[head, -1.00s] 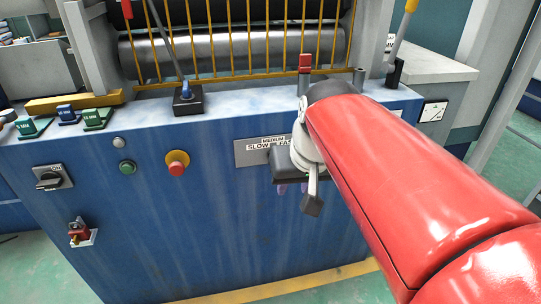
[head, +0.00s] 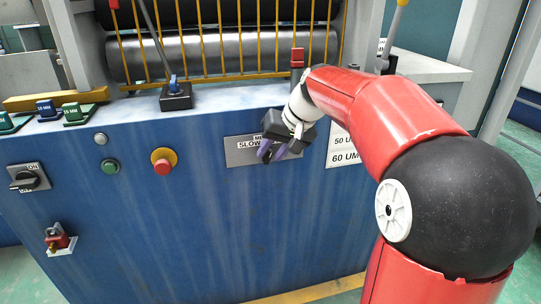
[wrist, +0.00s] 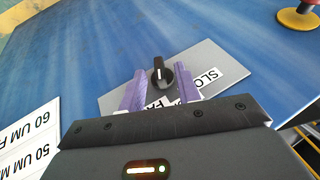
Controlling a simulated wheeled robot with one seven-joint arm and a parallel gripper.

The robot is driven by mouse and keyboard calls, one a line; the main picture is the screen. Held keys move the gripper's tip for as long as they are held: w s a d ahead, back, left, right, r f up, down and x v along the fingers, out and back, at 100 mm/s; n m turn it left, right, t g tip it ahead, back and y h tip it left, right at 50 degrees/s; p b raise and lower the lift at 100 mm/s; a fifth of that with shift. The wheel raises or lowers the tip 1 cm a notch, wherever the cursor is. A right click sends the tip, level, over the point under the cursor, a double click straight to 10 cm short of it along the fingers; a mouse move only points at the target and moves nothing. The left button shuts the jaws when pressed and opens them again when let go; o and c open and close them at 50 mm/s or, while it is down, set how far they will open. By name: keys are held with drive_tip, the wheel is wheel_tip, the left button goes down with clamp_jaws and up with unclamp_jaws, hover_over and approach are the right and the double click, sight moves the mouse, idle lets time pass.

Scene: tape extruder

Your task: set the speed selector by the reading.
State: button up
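The speed selector is a black knob (wrist: 158,76) with a white pointer line, on a grey plate (head: 240,150) lettered SLOW. In the wrist view the plate (wrist: 203,62) also shows part of a FAST label, partly covered by my gripper. The pointer line runs roughly up and down in that view. My gripper (wrist: 160,88) is open, its two purple fingers spread to either side of the knob; whether they touch it I cannot tell. In the head view my gripper (head: 272,152) hides the knob. No gauge reading is visible now.
A white sign (head: 343,150) reading 50 UM and 60 UM is partly behind my arm. A red-and-yellow stop button (head: 162,162), a green button (head: 110,166) and a rotary switch (head: 27,178) sit to the left. A lever (head: 175,92) stands on the top.

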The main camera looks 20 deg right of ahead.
drive_tip(key=shift+w+a+f, duration=0.2)
drive_tip(key=shift+a+f, duration=0.05)
drive_tip(key=shift+f, duration=0.25)
drive_tip(key=shift+c, duration=0.2)
drive_tip(key=c, duration=0.7)
drive_tip(key=shift+o, duration=0.2)
drive_tip(key=shift+r, duration=0.1)
